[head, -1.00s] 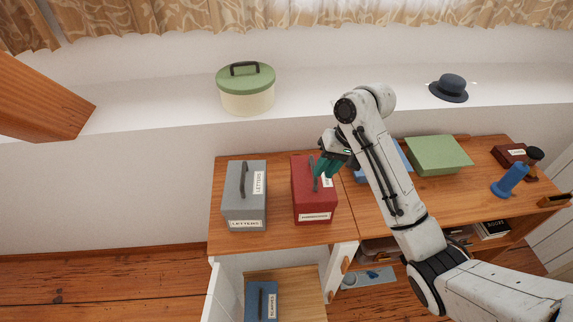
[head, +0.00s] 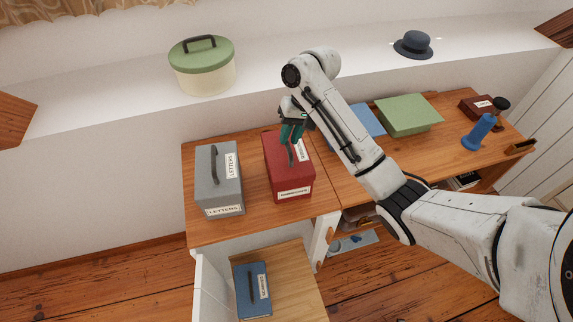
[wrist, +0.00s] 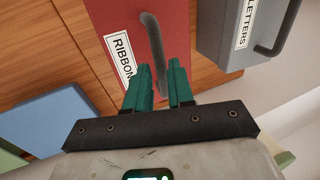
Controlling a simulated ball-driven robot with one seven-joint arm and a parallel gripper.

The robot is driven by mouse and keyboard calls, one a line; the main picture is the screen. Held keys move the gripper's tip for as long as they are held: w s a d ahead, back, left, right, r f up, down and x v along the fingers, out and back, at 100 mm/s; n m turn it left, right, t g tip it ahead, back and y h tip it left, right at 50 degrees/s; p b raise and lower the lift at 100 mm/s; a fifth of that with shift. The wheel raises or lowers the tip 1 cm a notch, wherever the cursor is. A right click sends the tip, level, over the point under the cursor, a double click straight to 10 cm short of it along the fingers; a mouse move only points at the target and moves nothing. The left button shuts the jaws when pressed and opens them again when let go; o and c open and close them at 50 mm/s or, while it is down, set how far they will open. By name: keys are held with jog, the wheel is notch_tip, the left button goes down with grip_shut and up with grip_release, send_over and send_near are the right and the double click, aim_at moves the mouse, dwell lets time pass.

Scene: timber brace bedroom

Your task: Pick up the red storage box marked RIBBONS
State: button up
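The red storage box (head: 278,172) stands on the wooden desk (head: 253,215) in the head view. Its front label is blurred there. In the wrist view, the red box (wrist: 121,18) carries a white label reading RIBBON, with the end hidden behind a finger. Its dark curved handle (wrist: 153,40) reaches down between the green fingers of my gripper (wrist: 162,68). In the head view, my gripper (head: 292,137) is at the box's top, by the handle. The fingers look apart, one on each side of the handle, and I see no firm grip.
A grey LETTERS box (head: 208,180) stands just left of the red box. A blue box (head: 253,287) lies lower, in front. Right are a blue folder (head: 367,120), green box (head: 408,115) and blue bottle (head: 479,132). A round green-lidded box (head: 203,70) and hat (head: 413,45) are on the ledge.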

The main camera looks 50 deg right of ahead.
aim_at(287, 161)
jog(key=shift+x, duration=1.7)
grip_shut()
jog(key=shift+w+r, duration=0.1)
